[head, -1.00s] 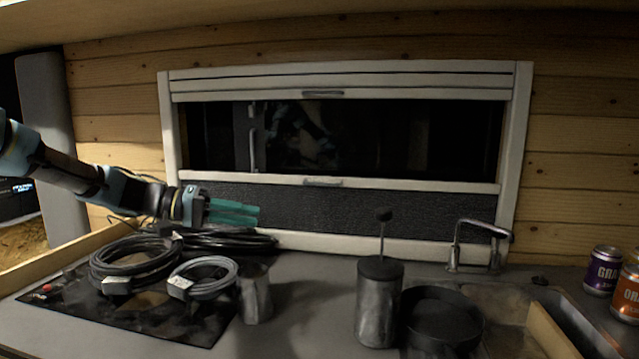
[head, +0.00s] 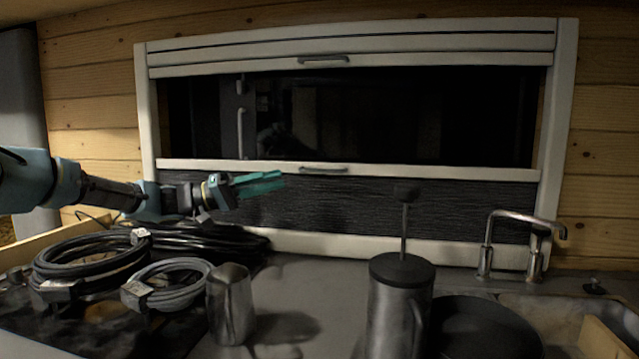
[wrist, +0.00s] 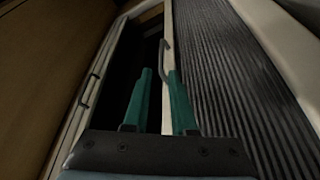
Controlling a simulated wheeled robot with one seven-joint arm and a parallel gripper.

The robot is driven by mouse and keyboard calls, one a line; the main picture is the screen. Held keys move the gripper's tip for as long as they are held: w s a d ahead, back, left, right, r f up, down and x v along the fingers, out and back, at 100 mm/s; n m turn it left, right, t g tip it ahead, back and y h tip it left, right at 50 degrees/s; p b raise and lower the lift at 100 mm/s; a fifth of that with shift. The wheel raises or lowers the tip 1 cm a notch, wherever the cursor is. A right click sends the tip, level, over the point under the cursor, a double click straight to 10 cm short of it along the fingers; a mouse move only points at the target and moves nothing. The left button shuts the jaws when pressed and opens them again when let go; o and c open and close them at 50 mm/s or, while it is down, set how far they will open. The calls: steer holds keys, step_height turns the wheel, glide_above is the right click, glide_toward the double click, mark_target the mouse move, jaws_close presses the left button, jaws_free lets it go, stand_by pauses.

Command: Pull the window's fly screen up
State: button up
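The fly screen (head: 400,203) is a dark pleated sheet across the lower part of the window. A white bar (head: 440,173) runs along its top edge, with a small grey handle (head: 323,170) at its middle. The screen's pleats (wrist: 240,80) fill the right of the wrist view, and the handle (wrist: 162,50) shows just beyond the fingertips. My gripper (head: 282,180) is a little left of the handle and slightly lower. In the wrist view my gripper (wrist: 160,72) has its two teal fingers apart with nothing held. Contact with the handle cannot be made out.
A slatted blind (head: 450,42) with its own handle (head: 323,60) is at the window's top. Below stand coiled cables (head: 90,265), a metal jug (head: 230,300), a French press (head: 400,300) with raised plunger, a dark pan (head: 485,330) and a tap (head: 515,225).

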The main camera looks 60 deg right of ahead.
mark_target(318, 171)
steer(key=p+x, duration=0.3)
steer(key=x, duration=0.7)
steer(key=shift+s+d, duration=0.25)
steer(key=shift+d, duration=0.1)
jaws_close()
stand_by(1.1)
